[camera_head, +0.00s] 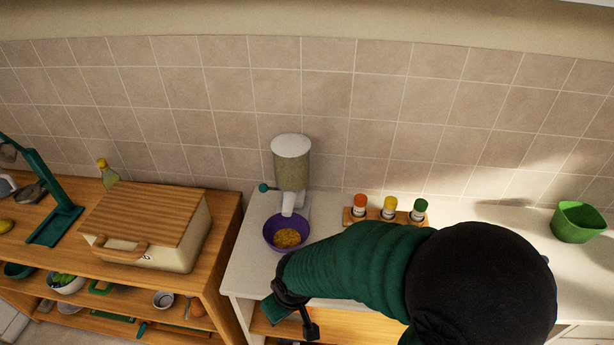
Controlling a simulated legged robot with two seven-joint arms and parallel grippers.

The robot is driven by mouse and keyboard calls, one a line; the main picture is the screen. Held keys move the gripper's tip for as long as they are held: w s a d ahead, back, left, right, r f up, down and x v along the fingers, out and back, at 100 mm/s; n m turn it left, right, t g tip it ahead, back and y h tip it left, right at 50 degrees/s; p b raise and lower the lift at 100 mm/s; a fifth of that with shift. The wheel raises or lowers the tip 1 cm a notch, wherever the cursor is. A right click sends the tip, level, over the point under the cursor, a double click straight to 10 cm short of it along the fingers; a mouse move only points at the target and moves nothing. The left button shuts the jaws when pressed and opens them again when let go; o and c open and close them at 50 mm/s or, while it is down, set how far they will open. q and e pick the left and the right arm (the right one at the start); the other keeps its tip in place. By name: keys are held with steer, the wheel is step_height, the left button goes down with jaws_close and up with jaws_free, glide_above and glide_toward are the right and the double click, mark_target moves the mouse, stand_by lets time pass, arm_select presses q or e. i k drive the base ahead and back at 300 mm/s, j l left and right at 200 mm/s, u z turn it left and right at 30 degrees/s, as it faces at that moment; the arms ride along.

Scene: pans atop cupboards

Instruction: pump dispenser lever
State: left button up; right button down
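The dispenser (293,172) stands on the white counter against the tiled wall. It has a white lid, a see-through body with grainy contents and a white spout. Its lever (264,188) is a small teal knob sticking out to the left. A purple bowl (270,232) with yellow-orange food (287,238) sits under the spout. My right arm reaches in from the lower right, and my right gripper (296,312) is low in front of the bowl, apart from the lever. Its fingers are partly hidden, so their opening is unclear. My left gripper is out of view.
Several spice bottles stand in a wooden rack (384,217) right of the dispenser. A green container (577,222) is at far right. A wooden-lidded bread box (146,225) and a teal stand (58,210) are on the left cupboard. The counter (248,262) left of the bowl is clear.

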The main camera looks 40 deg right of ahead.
mark_target(263, 188)
steer(key=i+j+z, duration=0.5)
steer(key=z, duration=0.2)
steer(key=i+j+z, duration=0.15)
steer(key=j+z, duration=0.15)
steer(key=j, duration=0.15)
steer(key=i+j, duration=0.1)
steer(key=j, duration=0.2)
steer(key=i+j, duration=0.25)
steer(key=j, duration=0.3)
steer(key=z, duration=0.05)
